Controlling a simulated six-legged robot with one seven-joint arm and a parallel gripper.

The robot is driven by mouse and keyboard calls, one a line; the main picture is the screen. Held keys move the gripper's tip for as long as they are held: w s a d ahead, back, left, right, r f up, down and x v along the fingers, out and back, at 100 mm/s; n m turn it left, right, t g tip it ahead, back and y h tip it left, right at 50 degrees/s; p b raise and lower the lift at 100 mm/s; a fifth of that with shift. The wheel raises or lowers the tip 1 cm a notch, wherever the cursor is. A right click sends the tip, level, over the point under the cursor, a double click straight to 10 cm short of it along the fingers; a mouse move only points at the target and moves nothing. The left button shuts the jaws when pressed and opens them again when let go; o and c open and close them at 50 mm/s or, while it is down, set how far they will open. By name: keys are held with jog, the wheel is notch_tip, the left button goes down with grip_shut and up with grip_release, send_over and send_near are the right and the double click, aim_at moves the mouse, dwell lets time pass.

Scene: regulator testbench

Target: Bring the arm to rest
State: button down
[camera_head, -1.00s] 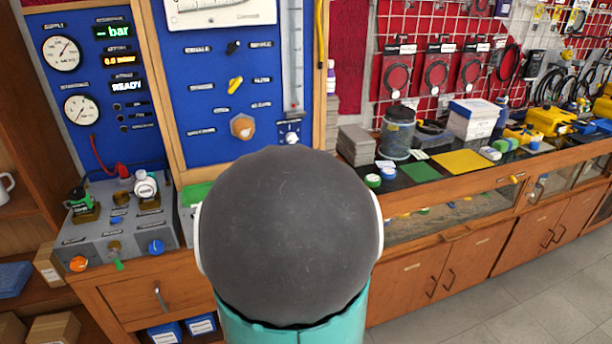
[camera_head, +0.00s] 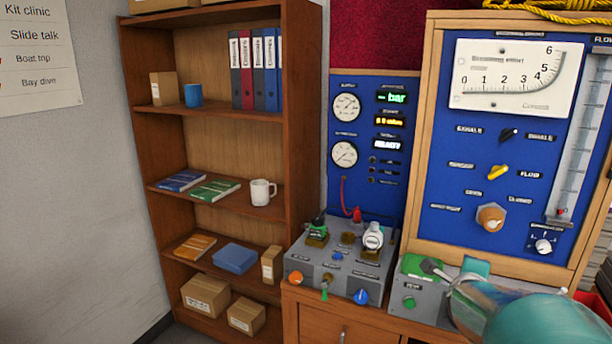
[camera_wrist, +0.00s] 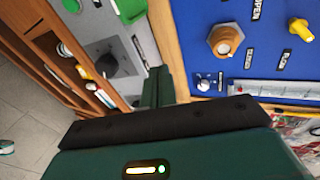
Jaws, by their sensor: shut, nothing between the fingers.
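My gripper (camera_wrist: 157,88) shows in the wrist view with its dark green fingers together and nothing between them. In that view the fingers lie in front of a grey box (camera_wrist: 120,60) and the edge of a wooden-framed blue panel. In the head view my teal arm (camera_head: 540,320) comes in at the lower right, partly blurred. Its far end is over the grey box with a green top (camera_head: 414,266), below the blue flow panel (camera_head: 450,215). Contact with the box cannot be told.
A grey console (camera_head: 335,278) with knobs stands left of the arm, under a blue gauge panel (camera_head: 362,180). A wooden shelf (camera_head: 225,115) with folders, books and a white mug (camera_head: 262,192) stands further left. In the wrist view, an orange knob (camera_wrist: 226,40) is near the fingers.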

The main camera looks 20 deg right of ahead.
jog(key=w+a+r+n+t+y, duration=0.1)
jog(key=a+n+y, duration=0.3)
jog(key=a+n, duration=0.6)
jog(key=w+a+n+y, duration=0.2)
jog(key=a+n+y, duration=0.25)
jog(key=a, duration=0.95)
jog(key=s+a+f+n+g+y, duration=0.1)
jog(key=s+a+n+g, duration=0.2)
jog(key=s+a+n, duration=0.8)
jog(key=a+n, duration=0.2)
jog(key=n, duration=0.1)
jog(key=shift+s+f+g, duration=0.3)
jog(key=shift+f+g, duration=0.05)
jog(key=shift+g, duration=0.05)
jog(key=shift+y, duration=0.25)
